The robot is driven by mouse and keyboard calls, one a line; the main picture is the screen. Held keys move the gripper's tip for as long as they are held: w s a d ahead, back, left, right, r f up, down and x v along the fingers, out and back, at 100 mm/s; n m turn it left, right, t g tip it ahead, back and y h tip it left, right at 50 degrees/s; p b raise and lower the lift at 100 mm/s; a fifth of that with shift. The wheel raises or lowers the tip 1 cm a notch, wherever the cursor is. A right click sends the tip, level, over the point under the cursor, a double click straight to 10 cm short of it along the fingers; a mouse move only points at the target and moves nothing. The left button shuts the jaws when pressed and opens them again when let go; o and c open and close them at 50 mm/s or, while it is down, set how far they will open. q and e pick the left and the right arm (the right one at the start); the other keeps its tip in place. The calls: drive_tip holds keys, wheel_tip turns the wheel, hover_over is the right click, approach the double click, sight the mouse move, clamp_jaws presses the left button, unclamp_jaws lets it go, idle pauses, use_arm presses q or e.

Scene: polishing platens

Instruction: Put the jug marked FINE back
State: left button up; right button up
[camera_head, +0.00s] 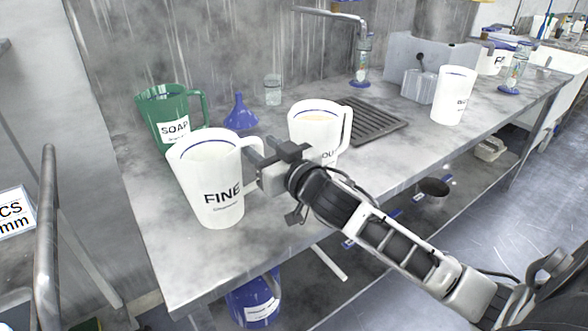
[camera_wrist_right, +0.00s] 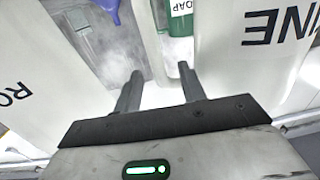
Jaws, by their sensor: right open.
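The white jug marked FINE (camera_head: 211,184) stands upright on the near left of the metal bench, its handle toward my right gripper. In the right wrist view the FINE jug (camera_wrist_right: 245,65) is a pale wall at the right. My right gripper (camera_head: 264,153) is open beside the jug's handle side, between it and a second white jug (camera_head: 315,128). In the right wrist view the open fingers (camera_wrist_right: 161,88) have no jug wall between them. My left gripper is not in view.
The green SOAP jug (camera_head: 171,117) stands just behind the FINE jug. A blue funnel (camera_head: 240,115) and a clear beaker (camera_head: 272,90) stand farther back. A dark drain grate (camera_head: 372,121) lies mid-bench. Another white jug (camera_head: 453,95) stands right, with bare bench (camera_head: 408,140) before it.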

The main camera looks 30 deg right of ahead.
drive_tip(key=s+d+b, duration=0.1)
drive_tip(key=s, duration=1.4)
drive_tip(key=shift+d, duration=0.2)
drive_tip(key=s+f+m+g+h, duration=0.1)
drive_tip(key=s+f+g+h, duration=0.15)
drive_tip(key=f, duration=0.35)
drive_tip(key=s+f+g+h, duration=0.1)
drive_tip(key=f+g, duration=0.3)
drive_tip(key=f, duration=0.3)
drive_tip(key=s+a+f+n+g+y, duration=0.2)
drive_tip(key=s+a+f+g, duration=0.6)
drive_tip(key=s, duration=0.3)
drive_tip(key=w+a+f+t+y, duration=0.3)
drive_tip(key=w+a+f+t, duration=0.1)
drive_tip(key=w+a+t, duration=0.1)
drive_tip(key=shift+w+a+f+t, duration=0.15)
drive_tip(key=shift+w+f+t, duration=0.1)
drive_tip(key=shift+w+t, duration=0.65)
drive_tip(key=shift+s, duration=0.2)
drive_tip(key=shift+c, duration=0.5)
